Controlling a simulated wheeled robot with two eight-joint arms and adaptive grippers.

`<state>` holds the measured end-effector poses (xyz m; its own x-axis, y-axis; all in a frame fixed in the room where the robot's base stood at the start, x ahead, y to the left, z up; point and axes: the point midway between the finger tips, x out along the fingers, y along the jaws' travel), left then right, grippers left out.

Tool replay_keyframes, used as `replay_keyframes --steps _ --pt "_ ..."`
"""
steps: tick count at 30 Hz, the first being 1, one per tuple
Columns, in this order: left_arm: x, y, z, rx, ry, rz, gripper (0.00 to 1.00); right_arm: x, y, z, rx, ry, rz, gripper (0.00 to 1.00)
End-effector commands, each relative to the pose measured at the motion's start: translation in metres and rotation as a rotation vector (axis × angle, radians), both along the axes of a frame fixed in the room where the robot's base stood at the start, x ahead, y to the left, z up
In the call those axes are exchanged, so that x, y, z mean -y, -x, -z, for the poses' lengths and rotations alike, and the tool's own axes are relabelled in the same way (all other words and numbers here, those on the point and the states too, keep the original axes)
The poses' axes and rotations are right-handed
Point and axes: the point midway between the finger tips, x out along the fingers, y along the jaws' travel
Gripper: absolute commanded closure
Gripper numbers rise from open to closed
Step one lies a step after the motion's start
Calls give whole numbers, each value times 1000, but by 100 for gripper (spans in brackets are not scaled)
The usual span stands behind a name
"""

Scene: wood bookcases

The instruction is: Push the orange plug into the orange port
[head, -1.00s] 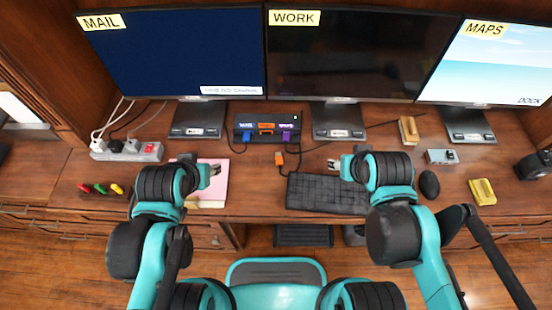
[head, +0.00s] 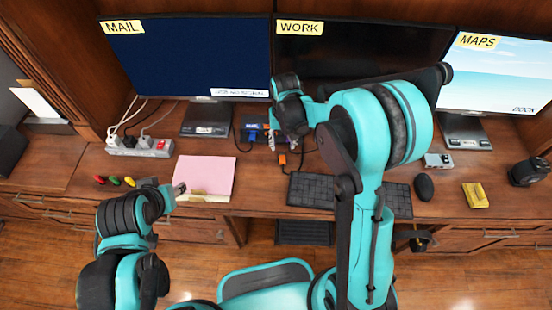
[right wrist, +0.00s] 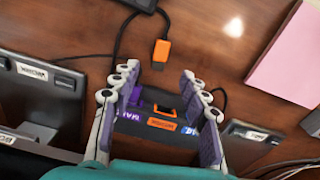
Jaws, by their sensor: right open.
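The orange plug (head: 282,159) lies on the desk on a dark cable, behind the keyboard. In the right wrist view the orange plug (right wrist: 160,51) is beyond my fingertips, apart from them. The black dock (right wrist: 143,127) shows between my fingers, with an orange port (right wrist: 166,112) and a purple plug beside it. In the head view my right arm partly hides the dock; a blue plug (head: 249,137) shows at its left. My right gripper (head: 271,140) is open and empty above the dock; its fingers (right wrist: 160,80) are spread. My left gripper (head: 179,190) is by the pink paper, its opening unclear.
Monitors line the back, including the MAIL screen (head: 190,55). The keyboard (head: 312,190) lies in front of the plug, partly behind my right arm. Pink paper (head: 207,174) and a power strip (head: 140,147) are at left. A mouse (head: 424,187) and yellow block (head: 475,195) are at right.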

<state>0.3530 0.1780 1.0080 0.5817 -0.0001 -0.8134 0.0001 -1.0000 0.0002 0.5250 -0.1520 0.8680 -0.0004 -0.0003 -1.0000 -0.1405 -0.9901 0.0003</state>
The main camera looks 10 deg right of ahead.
Motion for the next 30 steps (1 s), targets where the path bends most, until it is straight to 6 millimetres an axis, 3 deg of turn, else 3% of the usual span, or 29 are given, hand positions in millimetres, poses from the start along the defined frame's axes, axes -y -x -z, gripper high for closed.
replay_keyframes --steps 16,24,25,30 --pt "0 0 37 0 0 0 60 -1 -1 71 0 0 -1 55" --pt "0 0 37 0 0 0 60 -1 0 75 0 0 -1 55" --pt "0 0 37 0 0 0 60 -1 0 75 0 0 -1 58" --pt "0 0 37 0 0 0 60 -1 0 75 0 0 -1 100"
